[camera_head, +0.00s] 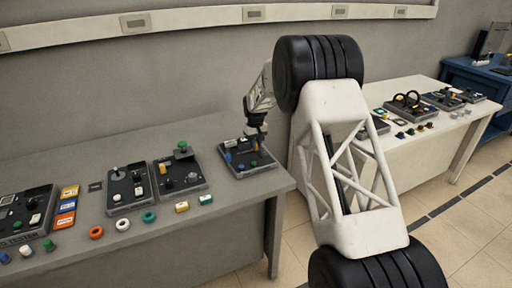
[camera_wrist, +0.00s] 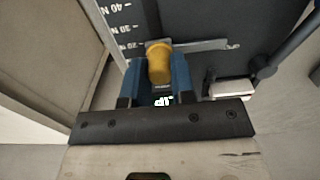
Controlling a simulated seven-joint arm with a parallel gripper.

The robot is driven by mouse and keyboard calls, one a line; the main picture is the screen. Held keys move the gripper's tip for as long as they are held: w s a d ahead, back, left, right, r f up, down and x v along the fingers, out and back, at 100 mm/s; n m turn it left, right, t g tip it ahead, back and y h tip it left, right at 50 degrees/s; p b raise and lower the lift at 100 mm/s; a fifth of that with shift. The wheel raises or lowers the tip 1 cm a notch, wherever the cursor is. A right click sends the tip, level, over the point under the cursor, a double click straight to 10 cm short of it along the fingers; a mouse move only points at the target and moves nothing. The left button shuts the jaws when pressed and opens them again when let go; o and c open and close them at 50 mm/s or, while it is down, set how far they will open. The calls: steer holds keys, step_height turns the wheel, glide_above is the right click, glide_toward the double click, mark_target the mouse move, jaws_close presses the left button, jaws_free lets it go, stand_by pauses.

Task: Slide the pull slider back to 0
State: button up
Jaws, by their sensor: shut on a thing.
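The pull slider has a yellow knob (camera_wrist: 159,62) on a dark panel (camera_wrist: 215,18), beside a printed scale with marks that read 40 N, 30 N and 20 N. In the wrist view the knob stands between the blue fingers of my gripper (camera_wrist: 160,78), which are shut on it. A thin grey bar (camera_wrist: 200,46) runs sideways from behind the knob. The exact reading at the slider is hard to tell. In the head view my gripper (camera_head: 257,136) reaches down onto the rightmost panel (camera_head: 262,168) of the grey table, with a bit of yellow below it.
A white block (camera_wrist: 232,89) and a dark rod (camera_wrist: 295,52) are right of the fingers. Blue and green knobs share the panel. More panels (camera_head: 130,199) with knobs stand to the left on the grey table (camera_head: 225,213). A second table (camera_head: 440,137) is at the right.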

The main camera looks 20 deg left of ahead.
steer(key=shift+w+a, duration=1)
steer(key=shift+a, duration=0.15)
stand_by(1.3)
steer(key=o, duration=0.7)
steer(key=shift+r, duration=0.15)
step_height(320, 180, up, 7)
stand_by(0.8)
steer(key=shift+d, duration=0.1)
stand_by(0.3)
